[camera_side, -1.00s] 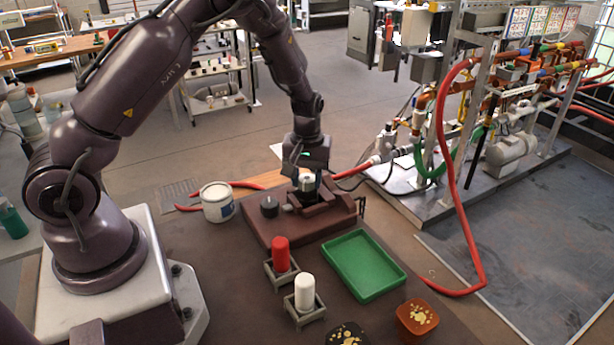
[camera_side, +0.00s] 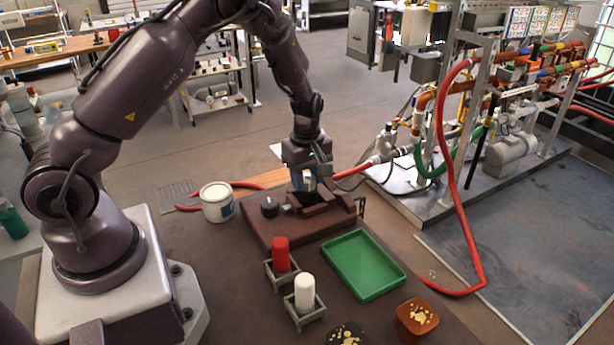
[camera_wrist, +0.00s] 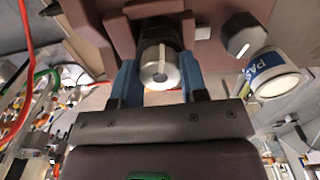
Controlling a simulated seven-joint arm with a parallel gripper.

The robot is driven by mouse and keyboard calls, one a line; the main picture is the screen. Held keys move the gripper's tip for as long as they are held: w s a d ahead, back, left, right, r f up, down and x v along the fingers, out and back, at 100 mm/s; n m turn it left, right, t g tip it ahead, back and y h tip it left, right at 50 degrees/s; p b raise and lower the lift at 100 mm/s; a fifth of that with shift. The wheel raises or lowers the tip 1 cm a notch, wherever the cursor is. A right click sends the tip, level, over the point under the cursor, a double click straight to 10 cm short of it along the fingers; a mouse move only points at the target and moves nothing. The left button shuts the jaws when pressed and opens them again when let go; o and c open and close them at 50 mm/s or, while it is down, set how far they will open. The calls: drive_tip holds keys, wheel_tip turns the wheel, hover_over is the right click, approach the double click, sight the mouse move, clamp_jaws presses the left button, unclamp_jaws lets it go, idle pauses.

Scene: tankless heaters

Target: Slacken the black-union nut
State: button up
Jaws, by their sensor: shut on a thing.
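The black union (camera_wrist: 158,32) stands in the brown vise (camera_side: 335,205) on the brown base plate. In the wrist view its dark body shows behind a pale silver, round end piece (camera_wrist: 160,72), which seems to be its nut. My gripper (camera_side: 308,186) points down over the vise. In the wrist view the blue fingers of my gripper (camera_wrist: 160,76) are on either side of the silver piece and shut on it. The lower part of the union is hidden by the vise jaws.
A dark knob (camera_side: 269,206) and a white can (camera_side: 216,202) are left of the vise. A red cylinder (camera_side: 281,255) and a white cylinder (camera_side: 304,291) stand in grey holders in front. The green tray (camera_side: 363,265) is empty. A bowl (camera_side: 416,318) holds small pieces.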

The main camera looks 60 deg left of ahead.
sight(307, 178)
idle(0.4)
drive_tip(key=o, duration=0.9)
drive_tip(key=shift+o, duration=0.2)
drive_tip(key=shift+r, duration=0.1)
wheel_tip(307, 178, up, 13)
